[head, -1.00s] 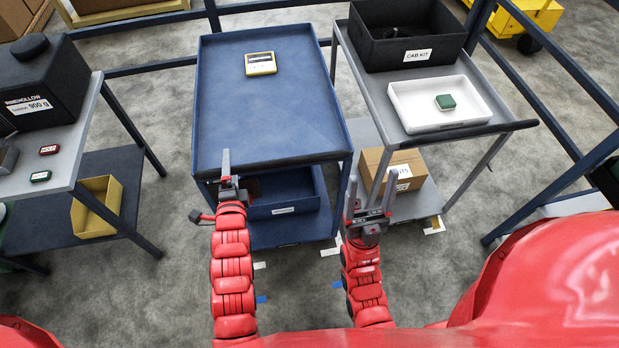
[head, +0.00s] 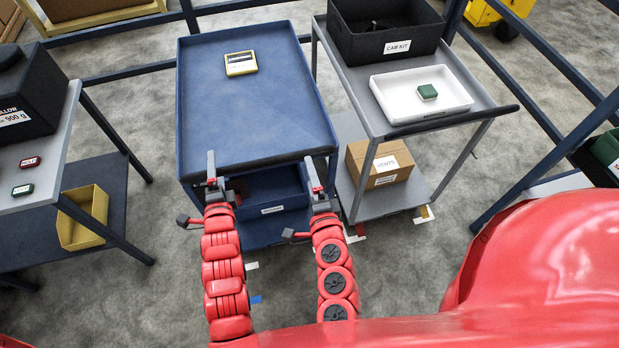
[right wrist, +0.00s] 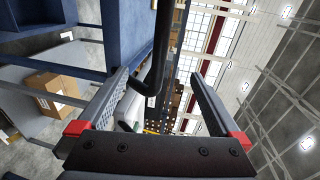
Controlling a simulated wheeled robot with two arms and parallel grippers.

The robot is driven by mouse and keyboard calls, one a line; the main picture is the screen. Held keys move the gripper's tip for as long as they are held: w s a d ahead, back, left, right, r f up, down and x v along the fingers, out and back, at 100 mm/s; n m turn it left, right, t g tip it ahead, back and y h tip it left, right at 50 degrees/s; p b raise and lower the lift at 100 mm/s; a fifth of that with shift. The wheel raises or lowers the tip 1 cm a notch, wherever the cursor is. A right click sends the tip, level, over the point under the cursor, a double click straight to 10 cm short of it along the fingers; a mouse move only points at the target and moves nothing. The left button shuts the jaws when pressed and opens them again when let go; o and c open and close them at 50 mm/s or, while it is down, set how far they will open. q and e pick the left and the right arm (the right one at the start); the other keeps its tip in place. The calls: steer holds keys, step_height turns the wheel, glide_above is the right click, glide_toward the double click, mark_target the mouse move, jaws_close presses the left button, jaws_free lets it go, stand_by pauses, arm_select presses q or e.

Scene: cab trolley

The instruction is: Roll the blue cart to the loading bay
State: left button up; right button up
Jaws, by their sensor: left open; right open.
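The blue cart (head: 255,115) stands in the middle of the head view, with a yellow-edged device (head: 240,63) on its top tray and a lower bin (head: 270,192) underneath. My left gripper (head: 212,168) is open at the near left of the cart's front edge. My right gripper (head: 313,172) is open at the near right corner of that edge. In the right wrist view, a dark handle bar (right wrist: 160,50) of the blue cart shows between the two spread fingers. I cannot tell if either gripper touches the handle. I cannot identify the loading bay.
A grey cart (head: 385,122) with a black CAB KIT box (head: 385,35), white tray (head: 447,105) and cardboard box (head: 380,170) stands close on the right. A grey table (head: 62,140) with a yellow bin (head: 72,236) below is on the left. Dark rails (head: 560,65) lie behind and right.

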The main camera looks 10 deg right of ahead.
mark_target(302, 158)
steer(key=shift+y, duration=0.3)
steer(key=w, duration=0.3)
steer(key=w+f, duration=0.1)
steer(key=w, duration=0.4)
steer(key=shift+w+a+f, duration=0.25)
steer(key=shift+w+f, duration=0.05)
steer(key=shift+w, duration=0.1)
arm_select(q)
jaws_close()
stand_by(0.7)
arm_select(e)
jaws_close()
stand_by(0.3)
